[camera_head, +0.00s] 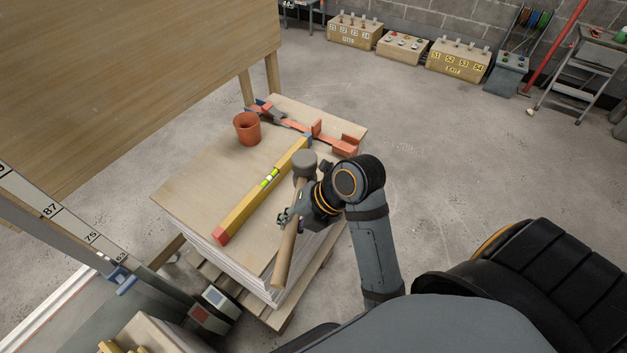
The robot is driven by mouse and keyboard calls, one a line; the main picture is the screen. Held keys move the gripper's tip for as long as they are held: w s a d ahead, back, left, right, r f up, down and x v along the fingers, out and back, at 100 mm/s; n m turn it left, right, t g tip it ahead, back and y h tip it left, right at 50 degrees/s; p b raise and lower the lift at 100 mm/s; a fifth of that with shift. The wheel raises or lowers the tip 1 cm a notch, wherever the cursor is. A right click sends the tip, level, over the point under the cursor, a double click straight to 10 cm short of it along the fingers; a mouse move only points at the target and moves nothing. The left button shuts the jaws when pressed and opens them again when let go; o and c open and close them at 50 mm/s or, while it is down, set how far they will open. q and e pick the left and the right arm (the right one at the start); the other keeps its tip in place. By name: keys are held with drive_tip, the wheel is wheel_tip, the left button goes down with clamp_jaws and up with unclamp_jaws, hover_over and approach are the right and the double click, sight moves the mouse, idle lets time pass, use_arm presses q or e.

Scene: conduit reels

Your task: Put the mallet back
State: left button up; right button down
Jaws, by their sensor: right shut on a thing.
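The mallet has a grey head (304,160) and a long wooden handle (287,254). My right gripper (290,216) is shut on the mallet's handle, below the head. The mallet shows over the right edge of a stack of boards (190,190); I cannot tell whether it touches the stack. The head is at the far end and the handle runs toward the near edge. My left gripper is not in view.
On the stack lie a yellow spirit level (247,205), an orange cup (247,128) and an orange clamp-like tool (318,130). A large upright wooden panel (130,70) stands at the left. Labelled boxes (458,60) line the back wall. Open floor lies to the right.

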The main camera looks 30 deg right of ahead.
drive_tip(key=shift+w+r, duration=0.1)
drive_tip(key=shift+w+d, duration=0.25)
drive_tip(key=shift+w, duration=0.05)
drive_tip(key=w+d+f, duration=0.2)
drive_tip(key=w+f, duration=0.1)
drive_tip(key=w+d+f, duration=0.2)
drive_tip(key=w+f, duration=0.1)
drive_tip(key=w+d+f, duration=0.3)
drive_tip(key=w, duration=0.1)
drive_tip(key=shift+d, duration=0.1)
drive_tip(key=shift+w+d+f, duration=0.15)
drive_tip(key=shift+w+f, duration=0.1)
drive_tip(key=shift+f, duration=0.05)
wheel_tip(320, 180, down, 3)
drive_tip(key=shift+w+d+f, duration=0.1)
drive_tip(key=shift+f, duration=0.1)
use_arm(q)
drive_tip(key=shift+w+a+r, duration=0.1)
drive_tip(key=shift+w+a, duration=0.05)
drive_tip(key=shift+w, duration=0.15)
use_arm(e)
drive_tip(key=c, duration=1.4)
unclamp_jaws()
